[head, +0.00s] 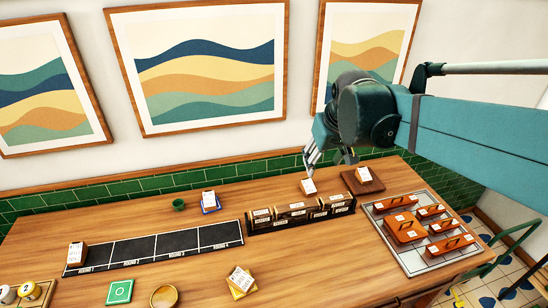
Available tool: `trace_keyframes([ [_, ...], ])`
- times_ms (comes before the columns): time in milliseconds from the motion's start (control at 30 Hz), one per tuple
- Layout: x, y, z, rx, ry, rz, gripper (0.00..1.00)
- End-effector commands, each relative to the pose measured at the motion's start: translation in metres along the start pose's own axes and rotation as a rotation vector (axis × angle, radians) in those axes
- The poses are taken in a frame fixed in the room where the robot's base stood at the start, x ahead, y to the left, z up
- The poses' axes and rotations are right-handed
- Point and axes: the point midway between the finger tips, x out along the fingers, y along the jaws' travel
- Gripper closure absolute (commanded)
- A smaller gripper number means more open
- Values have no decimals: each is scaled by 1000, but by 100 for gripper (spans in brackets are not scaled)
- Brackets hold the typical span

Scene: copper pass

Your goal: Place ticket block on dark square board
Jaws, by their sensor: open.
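The dark square board (371,186) lies at the back right of the wooden table. A ticket block (308,187) with a white top sits just left of it, behind the row of dark boxes. My gripper (329,164) is open above this area, its fingers pointing down. One finger is close above the block; I cannot tell whether they touch. Other ticket blocks stand on a blue base (211,209), at the left end of the black strip (166,246), and on a yellow base (240,292).
A row of dark labelled boxes (298,215) stands in front of the block. A grey tray (387,235) with several orange cases is at right. A green cup (178,204), green tile (119,292) and round bowl (164,297) are at left. The green-tiled wall borders the back.

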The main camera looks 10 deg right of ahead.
Motion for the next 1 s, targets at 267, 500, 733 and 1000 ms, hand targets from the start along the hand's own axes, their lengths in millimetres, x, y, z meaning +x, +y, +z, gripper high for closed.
trace_keyframes([
  [267,-16,-31,46,2,56,-13,53],
  [500,-24,-53,85,6,102,-26,53],
  [733,-25,-72,123,11,147,-42,53],
  [1000,-23,-86,156,17,186,-58,53],
])
